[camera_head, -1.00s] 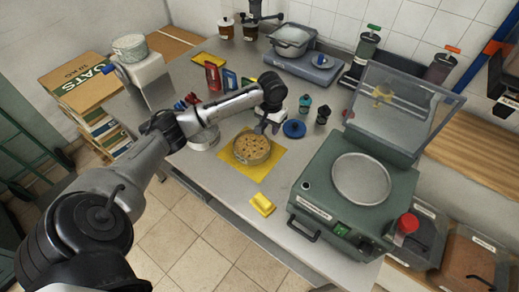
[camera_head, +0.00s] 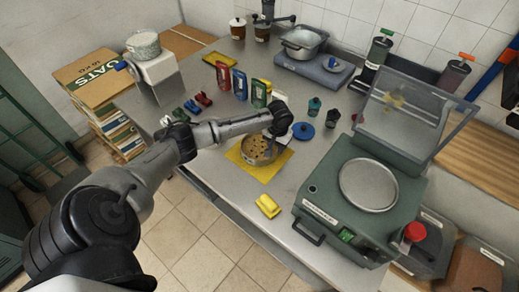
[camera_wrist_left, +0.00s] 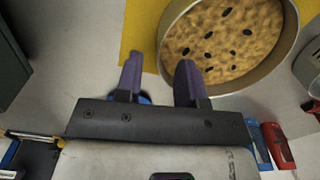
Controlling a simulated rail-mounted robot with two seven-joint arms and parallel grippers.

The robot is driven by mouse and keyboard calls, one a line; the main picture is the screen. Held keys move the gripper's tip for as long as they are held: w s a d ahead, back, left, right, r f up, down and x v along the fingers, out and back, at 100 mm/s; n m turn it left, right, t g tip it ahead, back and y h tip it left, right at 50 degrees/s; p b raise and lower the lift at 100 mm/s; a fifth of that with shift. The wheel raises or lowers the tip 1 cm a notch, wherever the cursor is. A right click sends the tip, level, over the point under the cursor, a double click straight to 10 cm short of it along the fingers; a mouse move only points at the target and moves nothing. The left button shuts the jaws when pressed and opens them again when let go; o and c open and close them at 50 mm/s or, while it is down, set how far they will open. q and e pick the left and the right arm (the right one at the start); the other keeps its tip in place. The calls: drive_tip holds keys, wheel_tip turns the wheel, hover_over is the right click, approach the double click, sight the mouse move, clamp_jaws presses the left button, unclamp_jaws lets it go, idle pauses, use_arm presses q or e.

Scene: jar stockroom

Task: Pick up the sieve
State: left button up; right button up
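The sieve (camera_head: 260,149) is a round, shallow metal-rimmed pan on a yellow mat (camera_head: 278,163) near the front edge of the bench. It holds tan, grainy contents with dark bits. In the left wrist view the sieve (camera_wrist_left: 286,62) fills the upper right. My left gripper (camera_head: 274,133) is at the sieve's far right rim in the head view. In the left wrist view its two purple fingers (camera_wrist_left: 158,64) are apart, and the right one overlaps the sieve's rim. Whether it touches the rim cannot be told. My right gripper is in neither view.
A green machine (camera_head: 345,200) with a raised clear lid stands to the right. A yellow block (camera_head: 267,206) lies in front. A blue disc (camera_head: 303,131) and small dark bottles lie behind right. Colored packets (camera_head: 240,84) stand behind the arm. The bench's front edge is close.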

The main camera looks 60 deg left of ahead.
use_arm(q)
drive_tip(key=shift+s+f, duration=0.15)
drive_tip(key=shift+f, duration=1.8)
drive_tip(key=shift+c, duration=0.4)
clamp_jaws()
drive_tip(key=shift+r, duration=0.1)
